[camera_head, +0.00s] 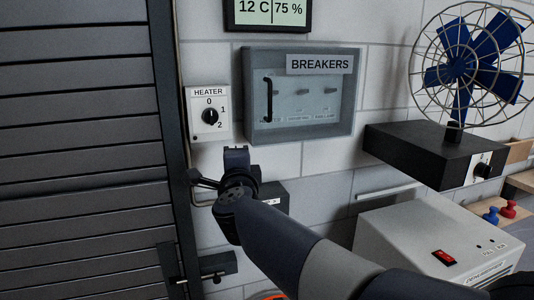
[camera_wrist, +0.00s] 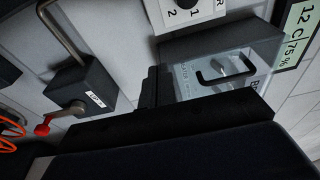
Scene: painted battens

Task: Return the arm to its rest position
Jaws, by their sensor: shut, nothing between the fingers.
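My gripper (camera_head: 236,156) is raised in front of the wall, just below the heater dial and the breaker box in the head view. Its fingers are shut with nothing between them. In the wrist view the shut fingers (camera_wrist: 158,88) show dark in front of the breaker box. My arm reaches up to it from the lower right of the head view. The gripper appears apart from the wall fittings, though the exact gap is hard to tell.
A heater dial (camera_head: 209,116) and a breaker box (camera_head: 300,94) with a clear cover hang on the wall. A fan (camera_head: 468,62) stands on a black box (camera_head: 440,155) at right. Below is a grey unit with a red switch (camera_head: 444,257). A red-knobbed lever (camera_wrist: 44,127) shows in the wrist view.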

